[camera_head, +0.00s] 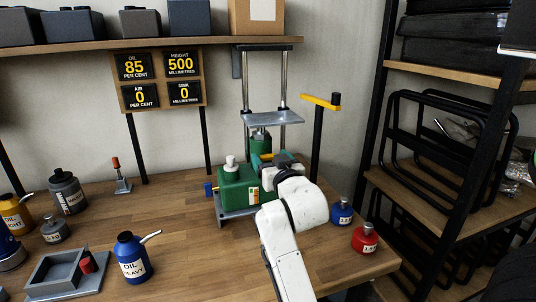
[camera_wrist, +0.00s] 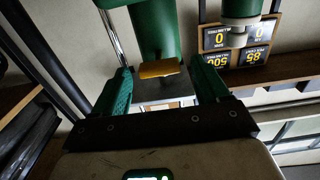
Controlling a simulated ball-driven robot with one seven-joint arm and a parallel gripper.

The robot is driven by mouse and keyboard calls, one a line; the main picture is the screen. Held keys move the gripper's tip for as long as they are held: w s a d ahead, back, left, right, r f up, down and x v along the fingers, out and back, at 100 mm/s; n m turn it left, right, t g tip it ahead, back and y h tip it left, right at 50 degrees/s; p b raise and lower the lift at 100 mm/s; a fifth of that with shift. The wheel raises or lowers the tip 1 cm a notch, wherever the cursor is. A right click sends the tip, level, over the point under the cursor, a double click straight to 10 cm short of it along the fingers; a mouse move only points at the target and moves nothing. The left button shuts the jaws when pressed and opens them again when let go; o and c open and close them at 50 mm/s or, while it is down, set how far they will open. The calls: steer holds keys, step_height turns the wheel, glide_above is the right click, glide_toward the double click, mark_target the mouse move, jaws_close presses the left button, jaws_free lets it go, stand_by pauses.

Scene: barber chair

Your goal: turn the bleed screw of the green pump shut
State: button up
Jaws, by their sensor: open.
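The green pump (camera_head: 238,190) stands on a grey base on the workbench, with a white cap on its tank and a green cylinder under a raised plate. A yellow bar (camera_wrist: 160,69), which looks like the bleed screw's handle, shows in the wrist view against a green cylinder (camera_wrist: 155,28). My gripper (camera_wrist: 163,84) is open, its green fingers on either side of the bar with gaps at both sides. I cannot tell whether the bar is within the fingers' depth. In the head view my gripper (camera_head: 267,160) is at the pump's right part, and my white arm hides some of the pump.
A board (camera_head: 160,81) reads oil 85, height 500, air 0 and sink 0. A post with a yellow handle (camera_head: 320,102) stands behind right. Blue (camera_head: 341,212) and red (camera_head: 365,239) bottles stand at right. A blue oil can (camera_head: 132,260) and grey tray (camera_head: 50,276) are at left.

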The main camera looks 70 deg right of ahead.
steer(key=shift+x, duration=1.2)
steer(key=shift+c, duration=0.2)
steer(key=c, duration=1)
